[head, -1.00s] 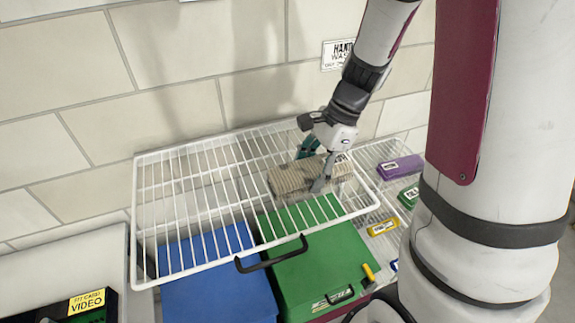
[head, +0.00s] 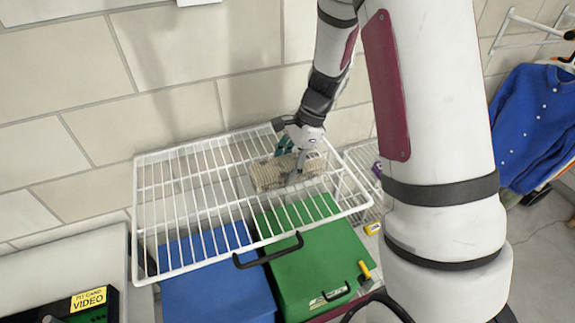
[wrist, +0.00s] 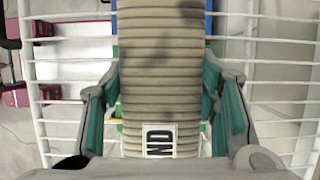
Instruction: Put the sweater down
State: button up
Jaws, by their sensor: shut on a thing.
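A beige, ribbed, folded-looking item (head: 265,177) with a small white label lies in my gripper (head: 290,166), over the back right part of a white wire rack (head: 200,268). I cannot tell for sure that it is the sweater. In the wrist view the item (wrist: 160,70) runs lengthwise between the teal finger pads of my gripper (wrist: 166,105), which is shut on it. The label shows the letters "ND". Whether its underside touches the wires is hidden. A blue buttoned sweater (head: 530,125) hangs at the far right, away from my gripper.
Under the rack stand a blue box (head: 215,285) and a green box (head: 320,265) with a black handle. The rack's left and middle wires are bare. A tiled wall is close behind. A black case labelled VIDEO (head: 85,305) is at the lower left.

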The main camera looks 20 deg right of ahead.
jog(key=shift+f, duration=0.1)
jog(key=o, duration=1.4)
jog(key=shift+c, duration=0.2)
jog(key=b+v, duration=0.2)
jog(key=v, duration=0.9)
jog(key=shift+w, duration=0.1)
jog(key=s+a+r+n+t+h, duration=0.2)
jog(key=s+r+n, duration=0.4)
jog(key=s+n, duration=0.3)
jog(key=s+a+r+n+t+h, duration=0.2)
jog(key=s+a+r+n+t, duration=0.1)
jog(key=s+r+n, duration=0.4)
jog(key=s+n, duration=0.2)
jog(key=s, duration=0.1)
jog(key=shift+r+t, duration=0.3)
